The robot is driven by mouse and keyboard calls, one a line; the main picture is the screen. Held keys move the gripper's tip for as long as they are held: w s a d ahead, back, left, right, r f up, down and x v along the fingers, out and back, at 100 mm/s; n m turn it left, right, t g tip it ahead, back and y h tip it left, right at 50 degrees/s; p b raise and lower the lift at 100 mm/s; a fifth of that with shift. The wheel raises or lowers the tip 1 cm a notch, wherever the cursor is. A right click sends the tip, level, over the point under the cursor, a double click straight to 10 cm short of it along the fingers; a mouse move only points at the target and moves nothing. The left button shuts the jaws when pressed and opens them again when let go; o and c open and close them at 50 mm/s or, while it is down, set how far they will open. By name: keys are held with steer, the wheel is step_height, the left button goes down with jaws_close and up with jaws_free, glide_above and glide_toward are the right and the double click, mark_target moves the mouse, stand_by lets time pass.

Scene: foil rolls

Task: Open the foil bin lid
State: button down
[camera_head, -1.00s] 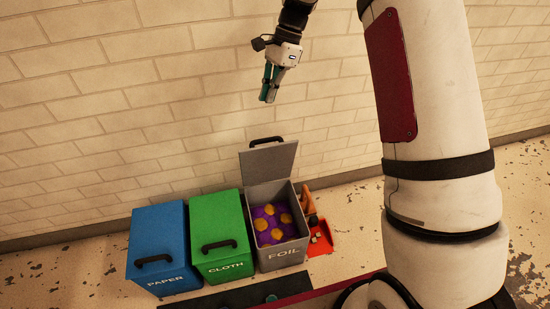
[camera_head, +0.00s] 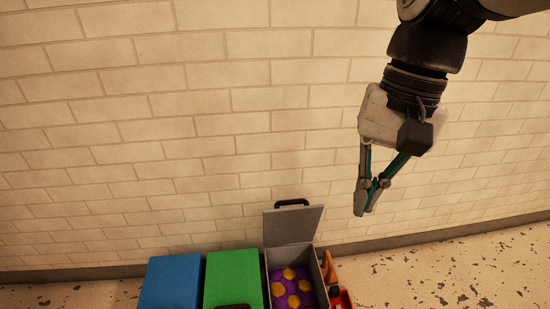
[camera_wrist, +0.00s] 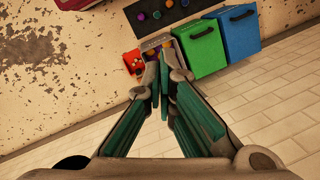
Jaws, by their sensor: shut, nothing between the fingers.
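The grey foil bin (camera_head: 321,275) stands at the right end of the row of bins in the head view. Its lid (camera_head: 293,225) is up, standing near upright at the back with its black handle (camera_head: 292,203) on top.
The green bin (camera_head: 233,275) and blue bin (camera_head: 170,280) stand closed to the left. Orange-red items (camera_head: 340,297) lie right of the foil bin. A brick wall (camera_head: 150,120) is behind. A dark strip with several coloured balls (camera_wrist: 210,22) lies before the bins.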

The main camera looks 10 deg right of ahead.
steer(key=s+f+n+g, duration=0.1)
steer(key=s+f, duration=0.3)
steer(key=s, duration=0.4)
steer(key=w+a+f+m+y+b, duration=0.1)
steer(key=w+f+m+y, duration=0.6)
steer(key=w+m, duration=0.2)
steer(key=w+a+f+m+y, duration=0.1)
steer(key=w+f+m+y, duration=0.6)
steer(key=w, duration=0.3)
steer(key=m+t+h+b, duration=0.1)
steer(key=m+t+b, duration=0.2)
steer(key=m+t, duration=1.6)
glide_toward(286, 217)
steer(key=s+a+r+m+g, duration=0.1)
steer(key=a+r+m+g, duration=0.1)
steer(key=m+g, duration=0.2)
steer(key=shift+m, duration=0.3)
steer(key=shift+w+r+b, duration=0.2)
steer(key=shift+w+b, duration=0.15)
steer(key=shift+w, duration=0.75)
steer(key=shift+w+r+b, duration=0.25)
steer(key=shift+w+b, duration=0.05)
steer(key=shift+w, duration=0.8)
